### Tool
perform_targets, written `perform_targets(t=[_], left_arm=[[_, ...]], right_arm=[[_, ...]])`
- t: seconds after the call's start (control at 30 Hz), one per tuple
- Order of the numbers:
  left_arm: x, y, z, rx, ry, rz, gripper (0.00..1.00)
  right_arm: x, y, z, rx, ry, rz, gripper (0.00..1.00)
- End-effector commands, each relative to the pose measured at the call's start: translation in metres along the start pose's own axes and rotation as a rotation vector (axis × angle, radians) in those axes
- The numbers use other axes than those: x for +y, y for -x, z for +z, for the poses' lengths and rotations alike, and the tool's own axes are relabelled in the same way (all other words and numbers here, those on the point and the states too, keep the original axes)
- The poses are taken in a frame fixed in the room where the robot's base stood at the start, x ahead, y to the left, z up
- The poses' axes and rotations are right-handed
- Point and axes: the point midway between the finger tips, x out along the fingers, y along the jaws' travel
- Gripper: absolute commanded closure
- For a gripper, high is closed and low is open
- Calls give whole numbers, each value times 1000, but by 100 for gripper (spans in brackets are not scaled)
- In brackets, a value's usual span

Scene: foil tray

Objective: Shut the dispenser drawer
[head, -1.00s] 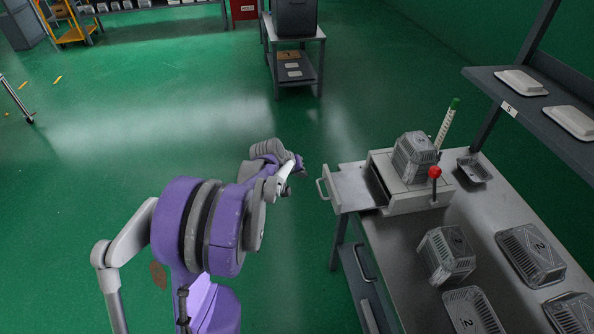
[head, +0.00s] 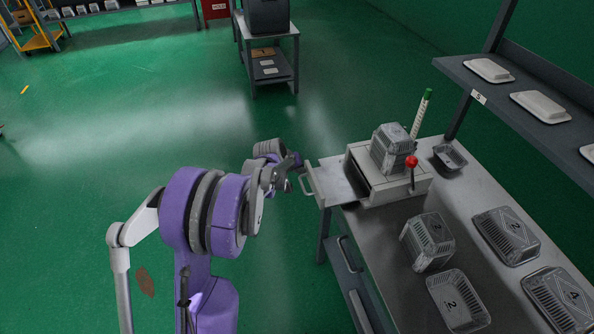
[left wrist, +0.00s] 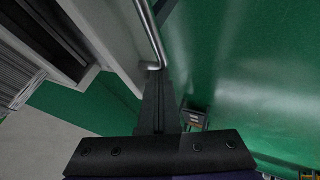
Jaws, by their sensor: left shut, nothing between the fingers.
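The grey dispenser (head: 405,187) stands on the metal table, with foil trays stacked in it and a red-knobbed lever on its side. Its drawer (head: 337,179) is pulled out to the left, beyond the table edge, with a metal handle (head: 305,184) on its front. My left gripper (head: 297,164) is just left of the drawer front, close to the handle. In the left wrist view, the shut fingers (left wrist: 158,88) are empty and reach up toward the handle bar (left wrist: 149,32). I cannot tell whether they touch it. My right gripper is out of view.
Several foil trays (head: 428,242) lie on the table (head: 385,258) right of and in front of the dispenser. A shelf (head: 500,93) with white trays is at the right. Green floor (head: 160,115) left of the table is clear.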

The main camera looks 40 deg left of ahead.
Motion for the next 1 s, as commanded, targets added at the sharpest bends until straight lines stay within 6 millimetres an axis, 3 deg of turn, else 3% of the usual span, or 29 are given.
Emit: perform_targets(t=[0.6, 0.8, 1.0], left_arm=[[123, -65, 1, -2, -2, 3, 100], [143, -76, 0, -1, -1, 2, 100], [148, -79, 0, 1, 1, 3, 100]], right_arm=[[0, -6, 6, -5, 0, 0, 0], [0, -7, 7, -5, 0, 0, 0], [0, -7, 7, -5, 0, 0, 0]])
